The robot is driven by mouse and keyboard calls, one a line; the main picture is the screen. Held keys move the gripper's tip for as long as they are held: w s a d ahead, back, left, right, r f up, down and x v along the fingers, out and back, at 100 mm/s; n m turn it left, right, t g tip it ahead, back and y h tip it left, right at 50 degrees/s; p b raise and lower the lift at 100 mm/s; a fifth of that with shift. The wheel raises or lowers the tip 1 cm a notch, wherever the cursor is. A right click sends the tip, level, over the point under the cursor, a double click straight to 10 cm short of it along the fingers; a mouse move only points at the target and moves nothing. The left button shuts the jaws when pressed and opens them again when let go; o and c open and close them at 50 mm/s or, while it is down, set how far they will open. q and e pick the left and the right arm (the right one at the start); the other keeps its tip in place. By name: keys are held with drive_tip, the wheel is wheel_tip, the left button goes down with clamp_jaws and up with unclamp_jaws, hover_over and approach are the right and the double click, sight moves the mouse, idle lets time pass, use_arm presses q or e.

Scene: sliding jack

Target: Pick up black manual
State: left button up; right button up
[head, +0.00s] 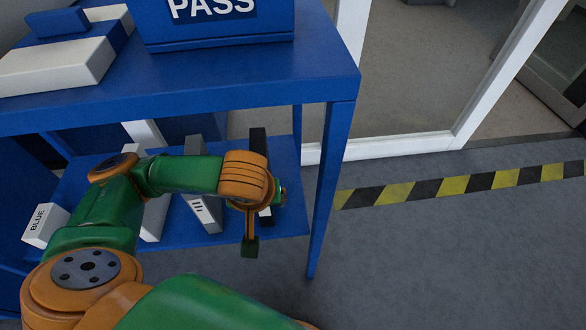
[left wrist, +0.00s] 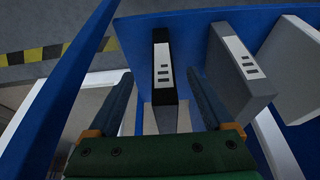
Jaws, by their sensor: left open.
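The black manual (head: 258,141) stands upright on the lower blue shelf, at the right end of a row, partly hidden behind my left gripper in the head view. In the left wrist view the black manual (left wrist: 162,88) shows its narrow face with a white label and dark marks. My left gripper (head: 265,221) is at the black manual's near end. Its open fingers (left wrist: 160,76) lie on either side of the manual in the wrist view. I cannot tell whether either finger touches it. My right gripper is not in view.
A grey manual (head: 203,207) stands left of the black one, with a gap between. A white manual marked BLUE (head: 45,226) is at the far left. The shelf (head: 290,222) has a blue table leg (head: 328,190) at its right. The blue tabletop (head: 300,82) is above.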

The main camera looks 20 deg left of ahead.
sight(258, 155)
use_arm(q)
drive_tip(key=w+a, duration=0.2)
drive_tip(key=w, duration=0.1)
drive_tip(key=w+a, duration=0.2)
drive_tip(key=w, duration=0.1)
drive_tip(key=w+a, duration=0.2)
drive_tip(key=w, duration=0.2)
drive_tip(key=shift+a+r, duration=0.15)
drive_tip(key=shift+r, duration=0.05)
drive_tip(key=shift+w+a+f, duration=0.1)
drive_tip(key=shift+w+a, duration=0.05)
drive_tip(key=shift+w, duration=0.05)
drive_tip(key=b+x, duration=0.1)
drive_tip(key=x, duration=0.4)
drive_tip(key=shift+w, duration=0.1)
drive_tip(key=shift+f, duration=0.15)
clamp_jaws()
